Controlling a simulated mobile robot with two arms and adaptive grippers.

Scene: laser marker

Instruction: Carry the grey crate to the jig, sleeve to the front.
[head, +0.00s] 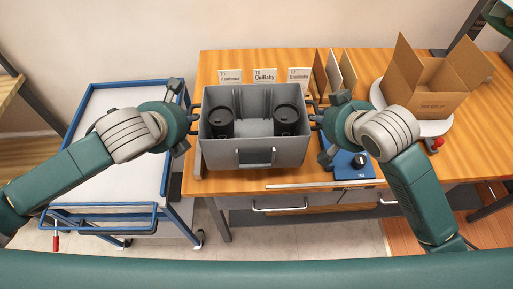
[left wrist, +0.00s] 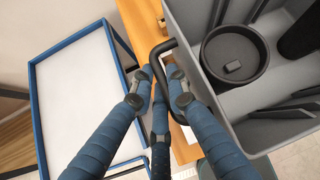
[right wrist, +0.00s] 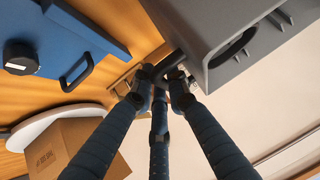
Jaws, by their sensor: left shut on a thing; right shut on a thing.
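My left gripper (head: 193,117) is shut on the left side handle, a dark bar in the left wrist view (left wrist: 164,46). My right gripper (head: 317,115) is shut on the right side handle (right wrist: 171,63). I cannot make out the jig for certain, nor whether the crate touches the bench.
A blue device (head: 349,166) with a black knob lies right of the crate, partly behind my right arm. Name cards (head: 265,76) and upright boards (head: 333,75) stand behind. An open carton (head: 425,88) sits on a white round stand at right. A blue-framed trolley (head: 118,190) is at left.

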